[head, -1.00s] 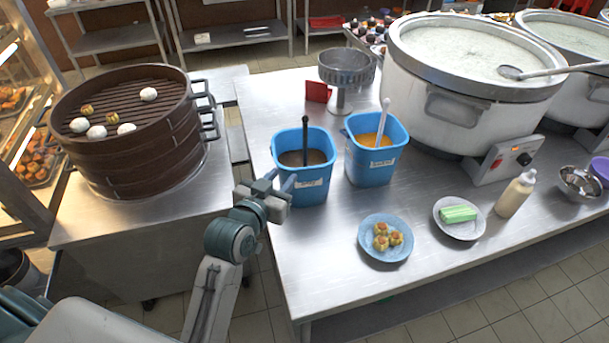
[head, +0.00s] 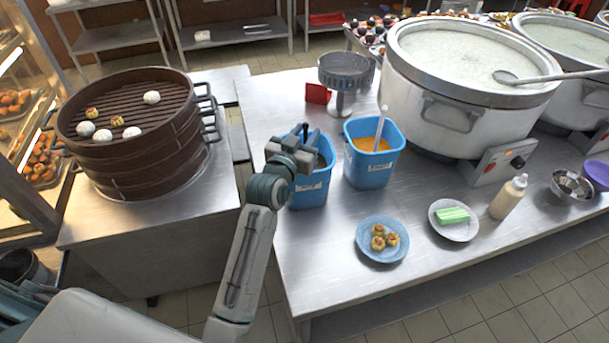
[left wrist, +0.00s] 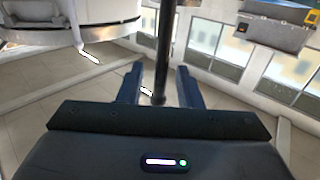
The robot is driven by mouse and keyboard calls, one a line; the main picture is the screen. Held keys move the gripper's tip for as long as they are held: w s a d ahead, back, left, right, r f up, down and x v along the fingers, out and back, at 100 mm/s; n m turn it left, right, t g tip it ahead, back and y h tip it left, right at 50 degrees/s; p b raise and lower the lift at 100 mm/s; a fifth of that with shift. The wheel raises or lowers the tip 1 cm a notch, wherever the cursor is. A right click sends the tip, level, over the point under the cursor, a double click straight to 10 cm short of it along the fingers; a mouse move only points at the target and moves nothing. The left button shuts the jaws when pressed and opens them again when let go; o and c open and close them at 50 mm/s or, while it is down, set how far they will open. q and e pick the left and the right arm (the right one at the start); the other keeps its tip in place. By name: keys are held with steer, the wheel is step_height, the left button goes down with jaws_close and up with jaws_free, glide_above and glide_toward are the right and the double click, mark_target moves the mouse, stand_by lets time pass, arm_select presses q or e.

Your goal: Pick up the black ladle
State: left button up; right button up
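The black ladle's handle (left wrist: 166,45) stands upright between the two fingers of my left gripper (left wrist: 158,88) in the left wrist view. Gaps show on both sides of the handle, so the fingers are open around it and not clamped. In the head view, my left gripper (head: 303,134) is at the top of the left blue bucket (head: 313,189) and hides most of the ladle. The ladle's lower end is out of sight in the bucket. My right gripper is not in view.
A second blue bucket (head: 370,168) with orange contents and a pale ladle stands close on the right. A plate of dumplings (head: 366,250), a plate with a green block (head: 470,232) and a bottle (head: 508,197) are in front. A large stockpot (head: 440,115) is behind on the right.

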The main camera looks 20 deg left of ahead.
arm_select(q)
steer(key=shift+w, duration=0.25)
jaws_close()
step_height(320, 180, up, 10)
steer(key=shift+r+b, duration=0.15)
steer(key=shift+b, duration=0.55)
step_height(320, 180, up, 12)
steer(key=p, duration=1.1)
steer(key=shift+f, duration=0.2)
